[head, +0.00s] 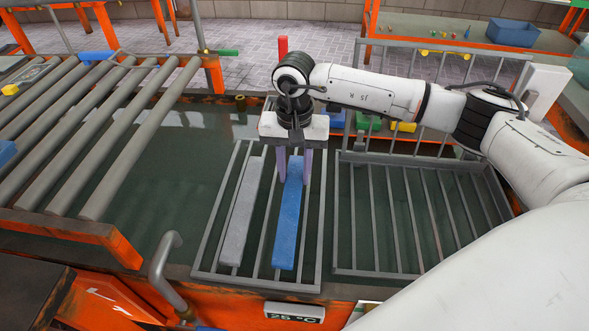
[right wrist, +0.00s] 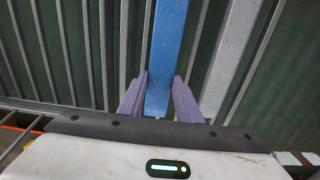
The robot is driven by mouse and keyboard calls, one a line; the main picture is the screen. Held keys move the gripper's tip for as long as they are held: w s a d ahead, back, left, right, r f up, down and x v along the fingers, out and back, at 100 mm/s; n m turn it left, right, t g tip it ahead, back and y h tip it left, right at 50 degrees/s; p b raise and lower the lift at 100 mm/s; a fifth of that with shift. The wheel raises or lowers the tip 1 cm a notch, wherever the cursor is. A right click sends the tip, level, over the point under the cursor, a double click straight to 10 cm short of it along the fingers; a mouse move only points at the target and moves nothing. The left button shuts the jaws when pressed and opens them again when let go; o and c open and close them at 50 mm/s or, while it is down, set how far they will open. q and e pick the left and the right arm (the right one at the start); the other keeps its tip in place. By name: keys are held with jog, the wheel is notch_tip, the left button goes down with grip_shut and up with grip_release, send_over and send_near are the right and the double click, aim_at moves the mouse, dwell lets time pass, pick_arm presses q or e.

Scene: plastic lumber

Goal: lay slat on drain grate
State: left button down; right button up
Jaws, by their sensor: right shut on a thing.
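A blue slat (head: 287,225) lies lengthwise over the bars of the left-hand grate (head: 206,243), above dark green water. A light grey slat (head: 242,210) lies on the same grate just left of it, roughly parallel, with a narrow gap. My right gripper (head: 294,180) points down at the far part of the blue slat, its purple fingers on either side. In the right wrist view the gripper (right wrist: 159,82) is shut on the blue slat (right wrist: 167,45), and the grey slat (right wrist: 228,62) shows to the right. Whether the blue slat rests fully on the bars is unclear. My left gripper is out of view.
A second barred rack (head: 408,272) hangs over the water to the right. A roller conveyor (head: 100,135) stands at the left, and a curved grey pipe (head: 160,268) rises at the front. Green (head: 368,121) and yellow (head: 404,127) pieces sit behind my right arm. Open water lies left of the grate.

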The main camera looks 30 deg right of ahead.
jog(key=shift+f+b, duration=0.6)
jog(key=shift+f, duration=0.1)
dwell(0.3)
jog(key=o, duration=1.3)
notch_tip(320, 180, up, 10)
jog(key=shift+r+p, duration=0.2)
jog(key=shift+p, duration=0.3)
